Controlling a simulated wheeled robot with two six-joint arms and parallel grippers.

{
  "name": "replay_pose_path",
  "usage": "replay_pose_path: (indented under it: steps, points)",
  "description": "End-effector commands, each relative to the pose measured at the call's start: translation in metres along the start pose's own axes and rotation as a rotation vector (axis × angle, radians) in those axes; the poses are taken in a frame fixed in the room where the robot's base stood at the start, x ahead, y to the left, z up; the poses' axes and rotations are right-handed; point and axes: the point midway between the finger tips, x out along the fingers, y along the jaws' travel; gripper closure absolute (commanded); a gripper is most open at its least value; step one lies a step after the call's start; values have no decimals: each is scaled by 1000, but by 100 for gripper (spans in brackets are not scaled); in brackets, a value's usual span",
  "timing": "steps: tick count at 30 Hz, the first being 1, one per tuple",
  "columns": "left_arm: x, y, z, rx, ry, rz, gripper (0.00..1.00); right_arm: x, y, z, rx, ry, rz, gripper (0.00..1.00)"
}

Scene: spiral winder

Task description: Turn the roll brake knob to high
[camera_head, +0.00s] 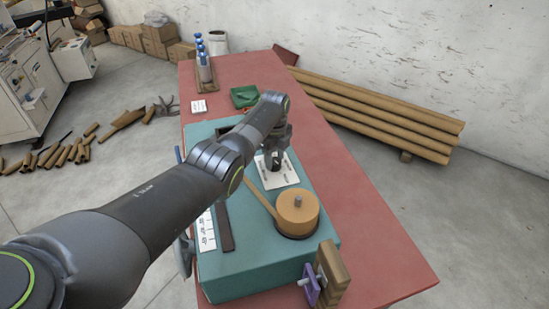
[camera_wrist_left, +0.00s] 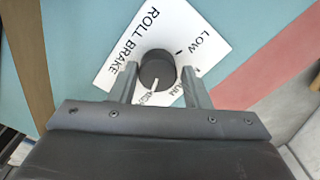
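The roll brake knob (camera_wrist_left: 157,68) is a round black knob with a white pointer line, on a white label plate (camera_wrist_left: 110,70) marked ROLL BRAKE. LOW is printed at the upper right; other markings near the bottom are partly covered by the fingers. The pointer line faces down in the wrist view, toward a partly hidden marking. My left gripper (camera_wrist_left: 160,80) has one finger on each side of the knob, very close to it; I cannot tell whether they touch it. In the head view my left gripper (camera_head: 273,160) is over the plate (camera_head: 285,178). My right gripper is out of view.
The teal winder (camera_head: 265,255) stands on a red table (camera_head: 345,200). A tan roll (camera_head: 297,210) with a strip is in front of the plate; a wooden block (camera_head: 332,270) and purple part (camera_head: 312,285) are at the near edge. A green tray (camera_head: 243,96) and bottles (camera_head: 203,62) are behind.

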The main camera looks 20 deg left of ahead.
Motion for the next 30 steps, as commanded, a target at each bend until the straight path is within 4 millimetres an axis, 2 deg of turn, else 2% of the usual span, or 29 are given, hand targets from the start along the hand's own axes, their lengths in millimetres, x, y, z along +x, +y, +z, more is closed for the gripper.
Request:
replay_pose_path:
  steps: [1,3,12,17,23,30]
  points:
    - [-1,0,0,-1,0,-1,50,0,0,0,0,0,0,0]
    - [0,0,0,-1,0,1,41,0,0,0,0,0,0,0]
    - [1,1,-1,-3,2,4,41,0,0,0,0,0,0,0]
    - [-9,1,0,-3,2,3,41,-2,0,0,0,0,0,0]
    - [-41,0,0,-2,1,-1,41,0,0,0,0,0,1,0]
    - [-97,-1,0,-3,-1,-2,41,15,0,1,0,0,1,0]
